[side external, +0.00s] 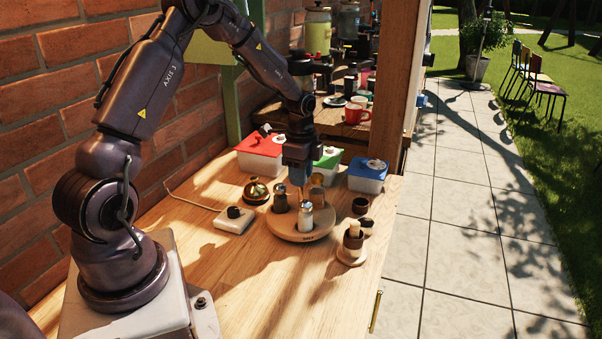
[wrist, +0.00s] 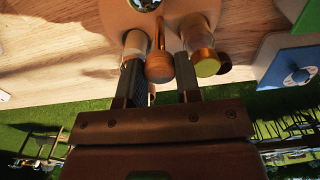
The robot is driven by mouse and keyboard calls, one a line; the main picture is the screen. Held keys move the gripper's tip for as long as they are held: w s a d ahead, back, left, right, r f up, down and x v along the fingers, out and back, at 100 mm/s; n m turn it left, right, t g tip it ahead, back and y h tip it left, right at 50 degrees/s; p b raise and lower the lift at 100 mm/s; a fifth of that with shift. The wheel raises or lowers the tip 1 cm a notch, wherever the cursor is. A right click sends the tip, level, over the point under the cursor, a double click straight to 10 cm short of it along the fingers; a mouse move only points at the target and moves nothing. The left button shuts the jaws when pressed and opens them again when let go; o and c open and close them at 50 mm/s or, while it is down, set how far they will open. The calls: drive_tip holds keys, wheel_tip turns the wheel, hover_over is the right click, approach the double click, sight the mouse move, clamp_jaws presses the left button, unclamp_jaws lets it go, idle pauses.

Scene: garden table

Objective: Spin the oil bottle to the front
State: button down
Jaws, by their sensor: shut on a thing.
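A round wooden turntable (side external: 290,233) stands on the table in the side view, carrying several small containers. A white shaker with a metal top (side external: 306,217) is at its front. A dark container (side external: 280,198) stands at its left. An amber-topped glass container (side external: 317,193), perhaps the oil bottle, stands toward the back right; it also shows in the wrist view (wrist: 206,62). My gripper (side external: 299,188) points down over the turntable's middle.
Red-lidded (side external: 261,145), green-lidded (side external: 327,159) and blue-lidded (side external: 367,175) tubs stand behind. A round dark-and-gold pot (side external: 256,192) and a white block with a black knob (side external: 233,219) are left. A small wooden stand with cups (side external: 352,247) is close on the right. The front table is clear.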

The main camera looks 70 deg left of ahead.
drive_tip(key=shift+r+m, duration=0.1)
drive_tip(key=shift+m, duration=6.2)
drive_tip(key=c, duration=0.8)
unclamp_jaws()
wheel_tip(320, 180, up, 13)
